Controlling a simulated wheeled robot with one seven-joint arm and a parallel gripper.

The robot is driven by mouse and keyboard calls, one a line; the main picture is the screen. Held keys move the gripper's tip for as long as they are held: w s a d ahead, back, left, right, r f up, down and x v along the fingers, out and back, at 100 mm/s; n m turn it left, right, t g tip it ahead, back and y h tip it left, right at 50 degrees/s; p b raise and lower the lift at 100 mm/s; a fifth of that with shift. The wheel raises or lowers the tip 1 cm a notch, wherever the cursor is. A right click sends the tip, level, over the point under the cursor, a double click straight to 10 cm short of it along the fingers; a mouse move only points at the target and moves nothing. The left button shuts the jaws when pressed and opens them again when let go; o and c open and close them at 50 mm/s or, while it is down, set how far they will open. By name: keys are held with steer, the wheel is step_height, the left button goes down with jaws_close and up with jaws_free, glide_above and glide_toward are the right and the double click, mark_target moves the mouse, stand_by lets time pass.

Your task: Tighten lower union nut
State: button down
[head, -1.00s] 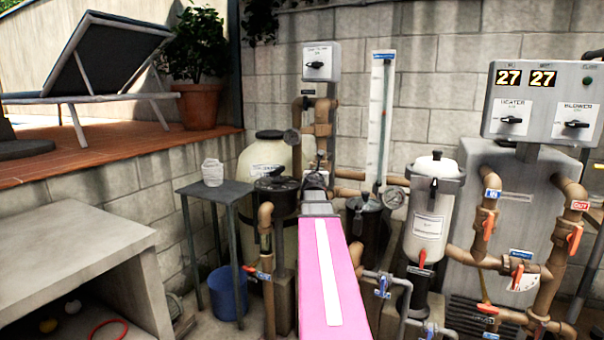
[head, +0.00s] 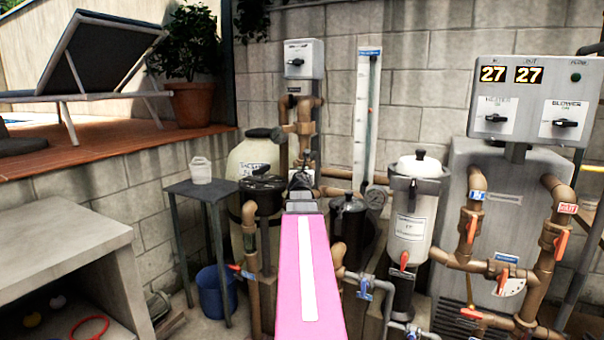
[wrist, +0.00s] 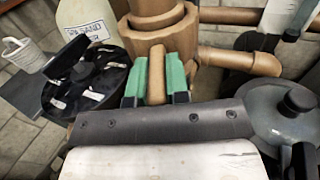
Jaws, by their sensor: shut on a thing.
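My gripper (wrist: 158,80) has green finger pads closed on either side of a brown lug (wrist: 156,78). The lug stands out from a wide brown ring, the union nut (wrist: 160,42), at the top middle of the wrist view. In the head view my pink arm reaches straight ahead, and its dark end, my gripper (head: 302,182), is at the foot of the brown vertical pipe. The lower union nut is mostly hidden behind it there. Another brown fitting (head: 302,129) shows higher on that pipe.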

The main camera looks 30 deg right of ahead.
steer(key=c, duration=1.1)
jaws_free()
steer(key=shift+f, duration=0.15)
steer(key=v, duration=1)
steer(key=shift+s+a, duration=0.25)
